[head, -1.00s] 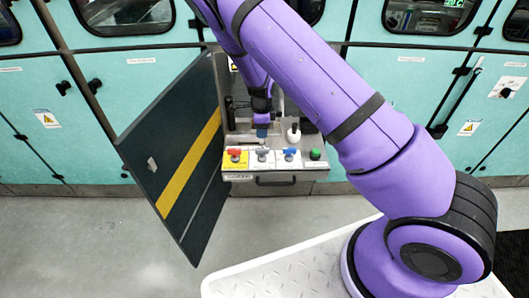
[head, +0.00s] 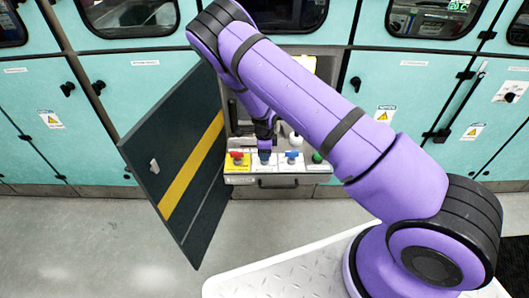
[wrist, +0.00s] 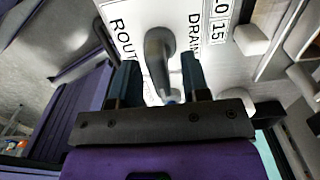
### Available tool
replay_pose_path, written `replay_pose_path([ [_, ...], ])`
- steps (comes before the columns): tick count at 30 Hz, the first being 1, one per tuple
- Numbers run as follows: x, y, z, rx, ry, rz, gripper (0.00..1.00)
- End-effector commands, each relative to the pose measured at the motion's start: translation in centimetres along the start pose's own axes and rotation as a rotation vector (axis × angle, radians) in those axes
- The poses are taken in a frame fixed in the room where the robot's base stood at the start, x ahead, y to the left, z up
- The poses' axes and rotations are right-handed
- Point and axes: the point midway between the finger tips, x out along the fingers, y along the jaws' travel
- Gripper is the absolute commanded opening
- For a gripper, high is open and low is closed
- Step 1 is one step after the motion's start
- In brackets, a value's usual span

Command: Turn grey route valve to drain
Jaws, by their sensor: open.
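The grey route valve (wrist: 160,50) shows in the wrist view as a grey lever handle on a white label plate (wrist: 122,32) with the words ROUTE and DRAIN on either side of it. My gripper (wrist: 160,80) is open, with one finger on each side of the handle's near part. I cannot tell whether the fingers touch it. In the head view my gripper (head: 264,146) is over the grey valve (head: 265,158), second from the left on the panel, and hides part of it.
A red valve (head: 237,157) on a yellow plate is left of the grey valve. A blue valve (head: 292,156) and a green knob (head: 317,157) are to its right. An open dark door (head: 165,150) with a yellow stripe stands left of the panel. A drawer handle (head: 277,183) is below.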

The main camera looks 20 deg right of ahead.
Motion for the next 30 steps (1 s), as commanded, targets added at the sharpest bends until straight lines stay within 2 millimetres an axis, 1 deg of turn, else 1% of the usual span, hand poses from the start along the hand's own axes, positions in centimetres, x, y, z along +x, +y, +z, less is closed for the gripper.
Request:
replay_pose_path([
  [4,-0.02,0.00,0.01,0.000,0.000,0.000,0.43],
  [5,-0.03,0.00,0.01,0.000,0.000,0.000,0.36],
  [6,-0.03,0.00,0.01,0.000,0.000,0.000,0.26],
  [8,-0.03,0.01,0.01,0.000,0.000,0.000,0.13],
  [9,-0.04,0.01,0.01,0.000,0.000,0.000,0.04],
  [10,-0.04,0.00,0.01,0.000,0.000,0.000,0.00],
  [20,-0.09,-0.04,-0.03,-0.030,-0.001,0.000,0.00],
  [26,-0.12,-0.07,-0.03,-0.124,-0.002,0.000,0.00],
  [30,-0.11,-0.07,-0.06,-0.233,-0.002,0.000,0.00],
])
